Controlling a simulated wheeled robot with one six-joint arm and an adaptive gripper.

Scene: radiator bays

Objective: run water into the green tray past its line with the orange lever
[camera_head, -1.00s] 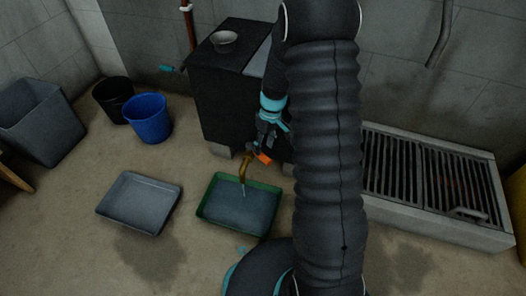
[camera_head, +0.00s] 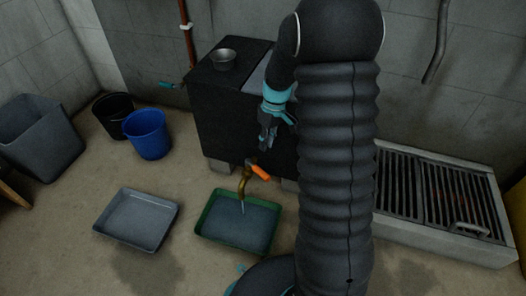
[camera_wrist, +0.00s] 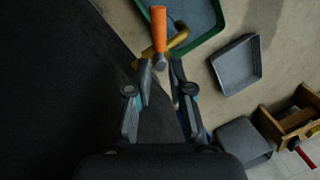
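The orange lever (camera_head: 260,173) sits on a brass tap (camera_head: 243,185) low at the dark cabinet's front. A thin stream runs from the tap into the green tray (camera_head: 203,222), which has water over its bottom. I cannot make out the tray's line or the water level against it. My gripper (camera_head: 266,140) is above the lever, apart from it. In the wrist view my gripper (camera_wrist: 160,82) is open and empty, its fingers spread, with the lever (camera_wrist: 158,28) just beyond the fingertips. The tap and green tray (camera_wrist: 205,35) show behind it.
The dark cabinet (camera_head: 222,117) stands close behind, with a metal bowl (camera_head: 223,59) on top. A grey tray (camera_head: 135,218) lies left of the green one. Blue (camera_head: 148,135) and black buckets and a grey tub (camera_head: 38,138) stand left. A grated trough (camera_head: 440,200) is right.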

